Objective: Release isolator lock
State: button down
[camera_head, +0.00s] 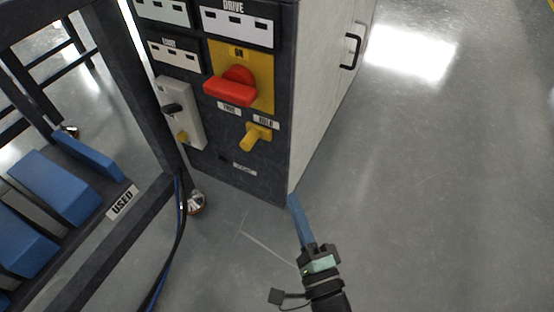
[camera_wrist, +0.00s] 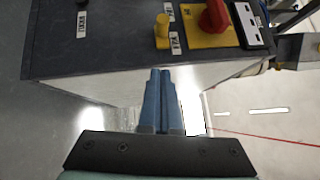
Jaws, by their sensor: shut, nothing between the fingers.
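The isolator is a red rotary handle (camera_head: 231,88) on a yellow plate (camera_head: 262,62), on the dark front panel of a cabinet. Below it is a yellow knob-like lever (camera_head: 255,136) by a small label that I read as HOLD. In the wrist view the yellow lever (camera_wrist: 162,32) and the red handle (camera_wrist: 214,17) show at the top. My gripper (camera_head: 293,200) is shut and empty, with blue fingers. In the head view it is low, at the cabinet's lower right corner, apart from the lever. The blue fingers (camera_wrist: 160,75) also show in the wrist view, pointing towards the panel.
The cabinet's pale side (camera_head: 325,75) has a black handle (camera_head: 351,50). A grey switch box (camera_head: 180,112) is left of the lever. A dark rack (camera_head: 150,200) with blue blocks (camera_head: 55,185) and a USED label stands at left. The floor at right is clear.

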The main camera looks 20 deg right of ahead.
send_near(254, 138)
jog(key=w+d+f, duration=0.1)
jog(key=w+d, duration=0.2)
jog(key=d, duration=0.1)
jog(key=shift+w+a+r+b, duration=0.15)
jog(key=shift+w+a+b, duration=0.15)
jog(key=shift+w+a, duration=0.4)
jog(key=shift+w+a+r+b, duration=0.15)
jog(key=shift+w+a+b, duration=0.15)
jog(key=shift+w+a, duration=0.35)
jog(key=shift+w+d, duration=0.1)
jog(key=w+a+b, duration=0.3)
jog(key=w+a, duration=0.1)
jog(key=w, duration=0.1)
jog(key=shift+w, duration=0.15)
jog(key=shift+a, duration=0.15)
